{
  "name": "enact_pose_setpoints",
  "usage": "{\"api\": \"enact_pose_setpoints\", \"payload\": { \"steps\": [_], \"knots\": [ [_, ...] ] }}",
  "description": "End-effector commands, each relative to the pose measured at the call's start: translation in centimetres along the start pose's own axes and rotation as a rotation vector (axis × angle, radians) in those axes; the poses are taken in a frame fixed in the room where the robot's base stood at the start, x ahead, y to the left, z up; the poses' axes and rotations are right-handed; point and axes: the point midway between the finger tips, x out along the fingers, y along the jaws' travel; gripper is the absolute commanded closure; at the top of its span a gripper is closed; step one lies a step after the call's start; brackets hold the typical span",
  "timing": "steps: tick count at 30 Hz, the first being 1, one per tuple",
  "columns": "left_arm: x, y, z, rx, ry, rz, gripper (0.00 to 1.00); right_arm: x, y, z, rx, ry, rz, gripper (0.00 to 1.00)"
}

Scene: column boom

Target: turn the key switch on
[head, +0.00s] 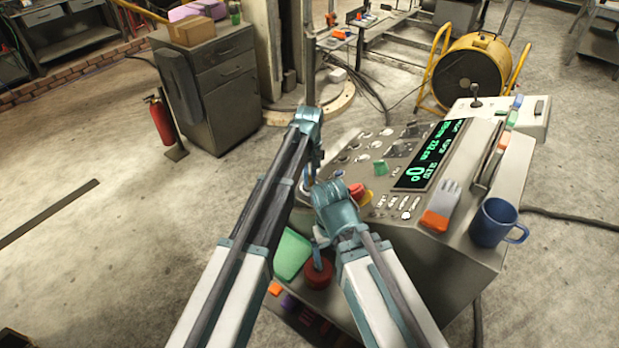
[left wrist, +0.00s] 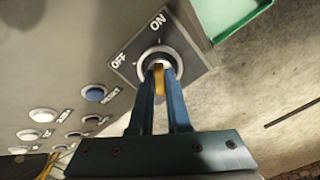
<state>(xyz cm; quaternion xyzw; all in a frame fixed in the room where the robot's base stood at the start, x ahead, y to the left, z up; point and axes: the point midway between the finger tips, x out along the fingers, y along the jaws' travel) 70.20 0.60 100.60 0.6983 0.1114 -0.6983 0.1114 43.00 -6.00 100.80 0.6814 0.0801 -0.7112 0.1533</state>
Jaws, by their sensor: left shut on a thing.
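The key switch (left wrist: 145,50) shows in the left wrist view as a dark square plate with a round metal collar and the words OFF and ON. A yellow key (left wrist: 159,84) stands in the collar. My left gripper (left wrist: 160,73) is shut on the key, one blue finger on each side. The fingers hide part of the key, so its exact angle is hard to tell. In the head view my left gripper (head: 310,178) is at the console's near left edge, and the switch is hidden there. My right arm's wrist (head: 335,208) is close beside it; its fingers are not clear.
The grey console (head: 463,245) carries a green display (head: 432,155), buttons and a blue mug (head: 495,222). A green tray (head: 292,254) and a red round knob (head: 318,274) are close to my arms. Blue and white buttons (left wrist: 94,93) line the panel beside the switch.

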Motion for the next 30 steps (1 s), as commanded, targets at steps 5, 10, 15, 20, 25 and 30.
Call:
{"api": "enact_pose_setpoints", "payload": {
  "steps": [5,10,15,20,25,30],
  "knots": [
    [0.0,0.0,0.0,0.000,0.000,0.000,1.00,0.0,0.0,0.0,0.000,0.000,0.000,0.04],
    [0.0,0.0,0.0,0.000,0.000,0.000,0.56,0.0,0.0,0.0,0.000,0.000,0.000,0.04],
    [0.0,0.0,0.0,0.000,0.000,0.000,0.53,0.0,0.0,0.0,0.000,0.000,0.000,0.04],
    [-0.1,0.0,0.0,0.000,0.000,0.000,0.53,-0.1,0.0,0.0,0.000,0.000,0.000,0.04],
    [-0.7,0.0,0.0,0.000,0.000,0.000,0.53,-0.7,0.1,0.0,0.000,0.000,0.000,0.04],
    [-2.2,0.0,0.0,0.000,0.000,0.000,0.53,-2.2,0.2,0.1,-0.001,0.000,0.000,0.04]
  ]
}}
